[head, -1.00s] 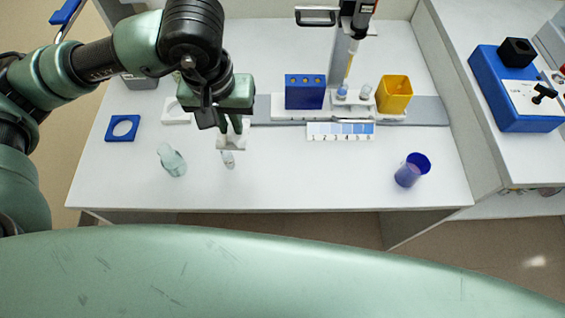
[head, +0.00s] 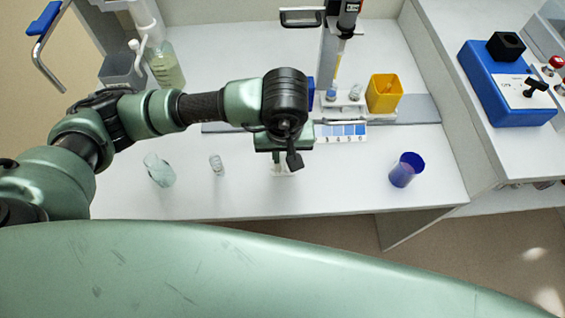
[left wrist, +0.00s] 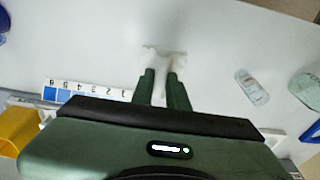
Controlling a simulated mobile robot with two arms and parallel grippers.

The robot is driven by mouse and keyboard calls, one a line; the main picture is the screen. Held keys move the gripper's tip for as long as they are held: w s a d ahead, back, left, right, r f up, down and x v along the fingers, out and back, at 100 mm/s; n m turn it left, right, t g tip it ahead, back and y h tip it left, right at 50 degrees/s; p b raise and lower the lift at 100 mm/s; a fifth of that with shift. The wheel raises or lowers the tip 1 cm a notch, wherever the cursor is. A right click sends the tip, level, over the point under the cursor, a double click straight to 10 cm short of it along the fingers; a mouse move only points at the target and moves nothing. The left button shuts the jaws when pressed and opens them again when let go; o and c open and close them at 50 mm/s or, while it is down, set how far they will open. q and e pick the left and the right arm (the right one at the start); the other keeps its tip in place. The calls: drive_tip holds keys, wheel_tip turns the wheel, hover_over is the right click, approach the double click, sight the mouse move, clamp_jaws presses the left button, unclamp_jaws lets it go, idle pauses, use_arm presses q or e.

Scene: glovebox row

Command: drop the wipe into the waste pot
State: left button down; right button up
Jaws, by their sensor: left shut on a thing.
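My left gripper (head: 281,164) is over the middle of the white bench, shut on a white wipe. The wipe (left wrist: 164,55) shows between and beyond the fingertips (left wrist: 161,74) in the left wrist view; in the head view the arm hides most of it. An open dark-blue pot (head: 405,170) stands upright at the bench's front right, apart from the gripper. A square yellow pot (head: 384,93) stands further back, with something in it. I cannot tell by looks which is the waste pot. My right gripper is not in view.
A blue-and-white numbered strip (head: 342,131) lies behind, near an upright pipette (head: 345,22). Bench between gripper and dark-blue pot is clear.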

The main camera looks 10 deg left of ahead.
sight(283, 166)
use_arm(q)
drive_tip(key=shift+f, duration=2.85)
drive_tip(key=shift+f, duration=0.15)
drive_tip(key=c, duration=1.4)
unclamp_jaws()
